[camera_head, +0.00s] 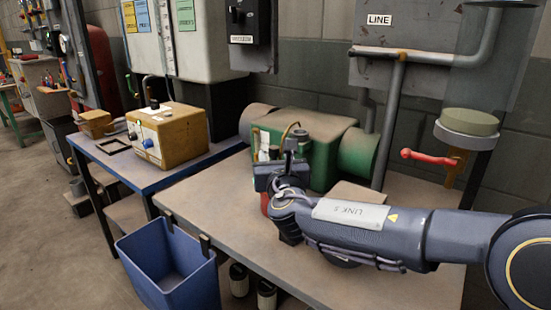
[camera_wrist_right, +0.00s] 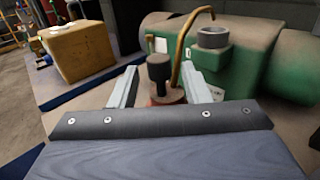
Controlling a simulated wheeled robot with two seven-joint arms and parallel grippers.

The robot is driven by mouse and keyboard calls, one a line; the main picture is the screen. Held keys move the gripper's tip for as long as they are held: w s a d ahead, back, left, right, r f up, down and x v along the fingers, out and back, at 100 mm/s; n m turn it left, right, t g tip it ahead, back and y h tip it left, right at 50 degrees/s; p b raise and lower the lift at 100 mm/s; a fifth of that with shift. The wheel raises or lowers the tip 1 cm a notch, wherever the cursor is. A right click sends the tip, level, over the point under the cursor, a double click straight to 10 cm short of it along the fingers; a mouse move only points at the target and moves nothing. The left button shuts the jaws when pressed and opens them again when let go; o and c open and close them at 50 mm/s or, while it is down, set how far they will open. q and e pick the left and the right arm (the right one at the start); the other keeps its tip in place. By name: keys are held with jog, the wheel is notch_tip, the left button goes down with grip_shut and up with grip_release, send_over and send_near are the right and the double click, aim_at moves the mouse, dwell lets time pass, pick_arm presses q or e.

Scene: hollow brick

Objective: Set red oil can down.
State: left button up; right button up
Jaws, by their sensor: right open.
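The red oil can stands between the fingers of my right gripper in the right wrist view, with its red body (camera_wrist_right: 168,96), dark cap and thin curved brass spout showing. In the head view only a red sliver of the oil can (camera_head: 265,204) shows beside my right gripper (camera_head: 277,178), which hides most of it. My right gripper is open, with one finger on each side of the can. The can appears upright on the workbench (camera_head: 225,210), though its base is hidden. My left gripper is not in view.
A green machine (camera_head: 322,143) stands close behind the can. A blue bin (camera_head: 172,270) hangs at the bench's front left edge. A blue-topped table (camera_head: 110,165) with a yellow box (camera_head: 168,135) is at the left. A red-handled valve (camera_head: 430,157) is at the right. The bench's front left is clear.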

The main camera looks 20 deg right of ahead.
jog(key=shift+r, duration=0.1)
jog(key=shift+s+r+p, duration=0.1)
jog(key=shift+r+p, duration=0.05)
jog(key=shift+p, duration=0.15)
jog(key=s+a, duration=0.1)
jog(key=s, duration=1)
jog(key=shift+s+a, duration=0.25)
jog(key=shift+s, duration=0.15)
